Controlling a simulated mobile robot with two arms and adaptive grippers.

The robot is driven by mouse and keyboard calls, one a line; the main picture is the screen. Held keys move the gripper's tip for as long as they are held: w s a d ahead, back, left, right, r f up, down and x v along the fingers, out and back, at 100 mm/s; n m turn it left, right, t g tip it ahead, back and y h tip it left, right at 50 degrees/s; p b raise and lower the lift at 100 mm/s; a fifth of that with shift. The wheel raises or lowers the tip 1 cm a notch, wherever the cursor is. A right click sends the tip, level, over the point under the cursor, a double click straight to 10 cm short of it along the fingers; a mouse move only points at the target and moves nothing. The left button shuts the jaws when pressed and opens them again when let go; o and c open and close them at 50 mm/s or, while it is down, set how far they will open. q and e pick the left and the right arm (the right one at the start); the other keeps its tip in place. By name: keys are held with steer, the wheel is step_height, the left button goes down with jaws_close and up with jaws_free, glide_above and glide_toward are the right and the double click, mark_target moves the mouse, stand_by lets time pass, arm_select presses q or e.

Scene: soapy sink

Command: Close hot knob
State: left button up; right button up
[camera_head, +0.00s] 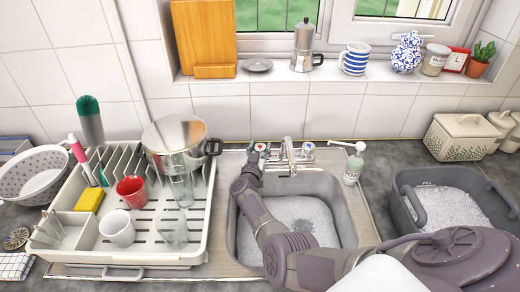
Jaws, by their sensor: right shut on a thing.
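The hot knob (260,147), with a red mark on top, is the left knob of the chrome tap (290,158) behind the sink. My right gripper (257,156) is at this knob, shut on it. The fingers are small in the picture and partly hide the knob. The other knob (308,146), with a blue mark, is on the right of the tap, clear of my gripper. My left gripper is not in view.
My right arm crosses the sink (335,190), which holds suds. A soap bottle (353,165) stands right of the tap. A white dish rack (190,247) with cups, glasses and a pot is on the left. A grey tub (398,185) with suds is on the right.

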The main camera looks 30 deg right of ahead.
stand_by(0.5)
steer(key=o, duration=1.2)
steer(key=shift+c, duration=0.2)
